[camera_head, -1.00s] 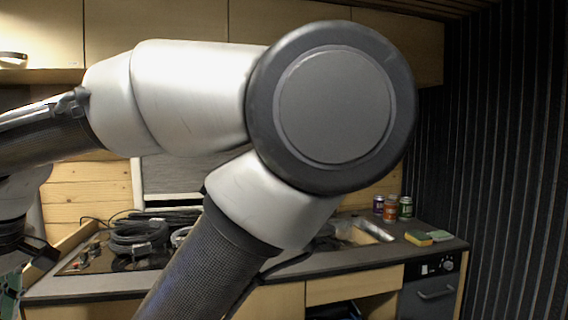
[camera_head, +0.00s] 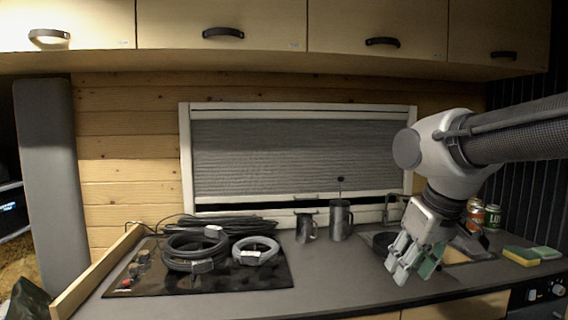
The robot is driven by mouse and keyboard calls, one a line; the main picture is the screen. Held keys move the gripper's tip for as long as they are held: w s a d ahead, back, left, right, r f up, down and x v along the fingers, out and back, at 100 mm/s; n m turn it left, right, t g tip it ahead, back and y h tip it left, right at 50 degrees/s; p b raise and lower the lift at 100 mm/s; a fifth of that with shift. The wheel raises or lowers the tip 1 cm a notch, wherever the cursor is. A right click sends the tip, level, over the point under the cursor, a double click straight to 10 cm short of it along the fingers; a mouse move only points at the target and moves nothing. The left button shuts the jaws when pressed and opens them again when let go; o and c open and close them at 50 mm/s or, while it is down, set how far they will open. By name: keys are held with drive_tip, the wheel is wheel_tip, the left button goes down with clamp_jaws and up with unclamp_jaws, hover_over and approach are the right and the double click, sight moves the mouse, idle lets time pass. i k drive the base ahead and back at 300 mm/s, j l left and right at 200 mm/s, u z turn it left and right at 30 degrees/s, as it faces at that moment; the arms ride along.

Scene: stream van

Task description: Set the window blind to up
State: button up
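The window blind (camera_head: 290,155) is a grey pleated sheet in a white frame on the wooden back wall. It hangs over most of the window, with its pale bottom bar (camera_head: 250,200) just above a narrow dark gap near the sill. A small tab (camera_head: 305,196) shows at the middle of the bar. My gripper (camera_head: 412,266) is at the right, over the counter's front part, pointing down. It is in front of and to the right of the blind, apart from it. Its fingers look spread, with nothing seen between them.
Coiled cables (camera_head: 193,250) lie on the black hob (camera_head: 230,285) at left. Cans (camera_head: 493,215) and sponges (camera_head: 521,256) are at right, near the sink. Cabinets (camera_head: 375,30) overhang the window. The counter's middle (camera_head: 330,268) is clear.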

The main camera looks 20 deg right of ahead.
sight(235, 160)
drive_tip(key=z, duration=0.35)
drive_tip(key=i+j, duration=0.1)
drive_tip(key=j, duration=0.35)
drive_tip(key=i+j, duration=0.1)
drive_tip(key=j, duration=0.4)
drive_tip(key=i+j, duration=0.15)
drive_tip(key=j, duration=0.3)
